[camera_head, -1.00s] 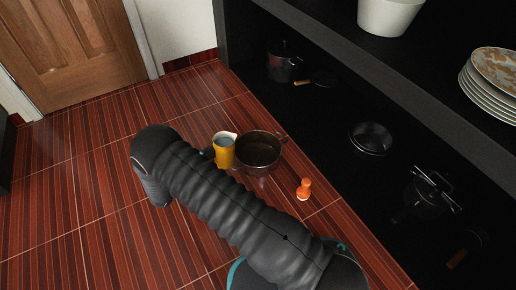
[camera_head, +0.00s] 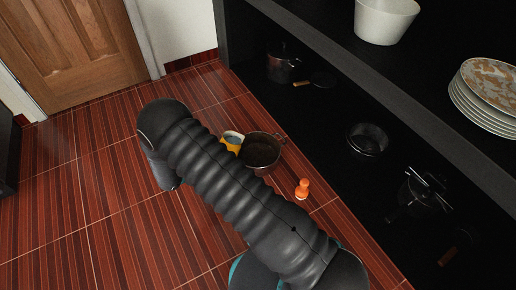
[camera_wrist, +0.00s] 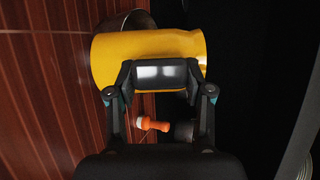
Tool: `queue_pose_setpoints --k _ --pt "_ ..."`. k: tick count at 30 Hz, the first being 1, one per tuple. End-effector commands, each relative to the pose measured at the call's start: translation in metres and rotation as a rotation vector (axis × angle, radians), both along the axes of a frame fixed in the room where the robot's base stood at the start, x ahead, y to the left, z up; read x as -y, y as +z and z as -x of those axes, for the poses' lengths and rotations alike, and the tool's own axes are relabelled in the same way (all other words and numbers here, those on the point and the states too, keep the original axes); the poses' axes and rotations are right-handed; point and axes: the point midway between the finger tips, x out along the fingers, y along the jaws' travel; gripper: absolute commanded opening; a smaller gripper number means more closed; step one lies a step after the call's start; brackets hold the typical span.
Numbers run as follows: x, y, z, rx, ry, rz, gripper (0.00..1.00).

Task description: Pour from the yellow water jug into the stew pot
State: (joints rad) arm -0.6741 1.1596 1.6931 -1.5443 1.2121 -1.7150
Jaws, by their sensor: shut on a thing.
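The yellow water jug (camera_head: 232,149) is partly hidden behind my arm in the head view. Its pale bluish inside shows at the top, and its body leans toward the pot. The stew pot (camera_head: 262,151), dark metal with small side handles, stands just right of the jug. In the wrist view my gripper (camera_wrist: 160,86) is shut on the jug (camera_wrist: 112,58), which lies across the picture. The pot (camera_wrist: 128,20) shows partly behind it. I cannot see any stream, and I cannot tell whether jug and pot touch.
A small orange object (camera_head: 302,189) stands right of the pot on the red striped tiles. Dark shelves (camera_head: 330,120) on the right hold cookware, a white bowl (camera_head: 385,18) and stacked plates (camera_head: 488,90). Free tiled room lies on the left.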

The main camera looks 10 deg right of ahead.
Motion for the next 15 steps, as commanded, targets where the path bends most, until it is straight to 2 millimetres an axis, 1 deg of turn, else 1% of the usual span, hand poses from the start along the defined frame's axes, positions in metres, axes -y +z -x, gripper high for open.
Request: queue_pose_setpoints --k 1,15 --pt "0.0007 0.0034 -0.0009 0.001 -0.001 -0.004 0.0" --pt "0.0061 0.0068 -0.0027 -0.015 -0.001 -0.053 0.0"
